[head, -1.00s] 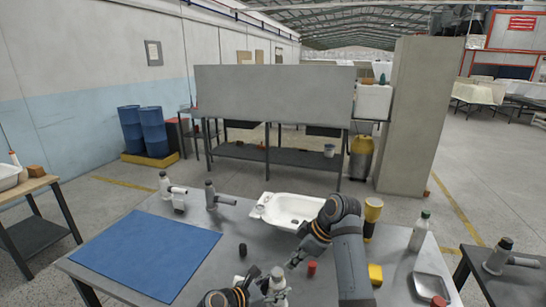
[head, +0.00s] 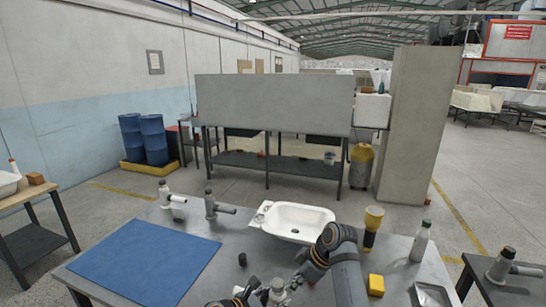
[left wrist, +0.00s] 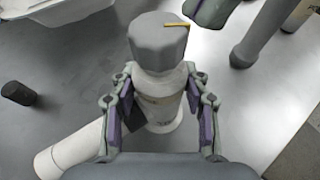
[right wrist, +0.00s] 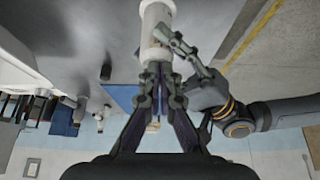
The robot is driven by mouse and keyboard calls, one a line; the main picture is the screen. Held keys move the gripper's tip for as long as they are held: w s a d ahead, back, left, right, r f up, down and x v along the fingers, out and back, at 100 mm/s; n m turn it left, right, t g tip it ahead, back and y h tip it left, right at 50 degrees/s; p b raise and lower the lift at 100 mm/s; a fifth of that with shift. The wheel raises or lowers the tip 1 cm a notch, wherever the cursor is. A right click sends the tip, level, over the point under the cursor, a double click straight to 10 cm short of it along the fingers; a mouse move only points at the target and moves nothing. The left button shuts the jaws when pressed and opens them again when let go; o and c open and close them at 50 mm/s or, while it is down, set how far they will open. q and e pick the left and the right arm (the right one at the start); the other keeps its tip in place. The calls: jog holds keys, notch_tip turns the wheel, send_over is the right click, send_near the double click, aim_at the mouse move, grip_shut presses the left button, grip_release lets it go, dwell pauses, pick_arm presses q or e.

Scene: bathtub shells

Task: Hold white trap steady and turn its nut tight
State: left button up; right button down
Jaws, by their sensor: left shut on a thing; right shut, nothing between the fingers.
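The white trap (left wrist: 165,115) stands upright in the left wrist view, its side pipe (left wrist: 72,145) pointing to the lower left. A grey faceted nut (left wrist: 158,45) with a yellow mark sits on its top. My left gripper (left wrist: 158,120) is shut on the trap's body below the nut. In the head view the trap (head: 278,287) is small and partly hidden by both grippers. My right gripper (right wrist: 157,68) is shut and empty beside the trap in the right wrist view. Part of it (left wrist: 207,12) also shows close to the nut, apart from it, in the left wrist view.
A blue mat (head: 145,260) lies at the left of the table. A black cylinder (head: 242,259) and a white basin (head: 322,215) are near the middle. A yellow tool (head: 373,225), bottle (head: 420,243), yellow block (head: 376,285) and tray (head: 432,294) stand right. Other traps (head: 211,203) stand behind the mat.

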jog(key=shift+w+a, duration=0.15)
jog(key=shift+a, duration=0.15)
jog(key=shift+w, duration=0.3)
dwell(0.5)
jog(key=shift+d, duration=0.15)
jog(key=shift+s+d, duration=0.1)
jog(key=shift+d, duration=0.25)
notch_tip(320, 180, up, 6)
dwell(0.4)
pick_arm(q)
jog(key=o, duration=1.3)
jog(key=shift+o, duration=0.2)
